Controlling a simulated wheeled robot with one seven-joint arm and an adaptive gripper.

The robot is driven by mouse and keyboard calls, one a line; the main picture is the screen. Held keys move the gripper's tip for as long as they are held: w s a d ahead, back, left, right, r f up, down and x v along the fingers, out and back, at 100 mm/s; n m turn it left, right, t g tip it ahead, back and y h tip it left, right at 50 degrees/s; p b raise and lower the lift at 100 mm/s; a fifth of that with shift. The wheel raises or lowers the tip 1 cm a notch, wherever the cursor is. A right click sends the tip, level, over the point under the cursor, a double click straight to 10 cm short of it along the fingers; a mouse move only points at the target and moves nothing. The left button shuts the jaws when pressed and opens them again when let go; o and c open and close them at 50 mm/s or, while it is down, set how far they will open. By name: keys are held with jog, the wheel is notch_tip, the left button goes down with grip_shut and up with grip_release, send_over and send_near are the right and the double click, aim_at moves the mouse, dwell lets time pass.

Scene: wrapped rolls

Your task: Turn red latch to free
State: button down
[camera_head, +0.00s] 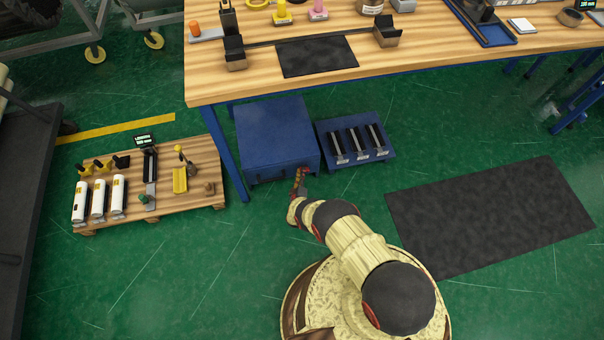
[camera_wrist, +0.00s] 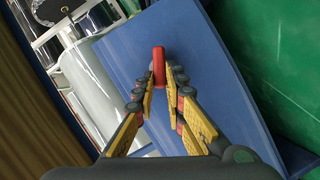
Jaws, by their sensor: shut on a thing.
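The red latch (camera_wrist: 158,66) stands out from a blue panel (camera_wrist: 215,75) in the wrist view. My gripper (camera_wrist: 160,80) is shut on the latch, its yellow fingers on either side and the latch's red end showing beyond the tips. In the head view my gripper (camera_head: 300,181) is low at the front right corner of the blue cabinet (camera_head: 270,125), under the workbench. The latch is too small and too much covered by my gripper to make out its angle there.
A blue rack (camera_head: 384,155) with dark slots stands right of the cabinet. A workbench leg (camera_head: 226,155) is close on the left, with a loaded wooden pallet (camera_head: 212,150) beyond. White cylinders (camera_wrist: 92,75) show beside the panel.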

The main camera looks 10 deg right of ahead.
jog(key=c, duration=1.8)
grip_release()
jog(key=shift+c, duration=0.2)
jog(key=v, duration=1.2)
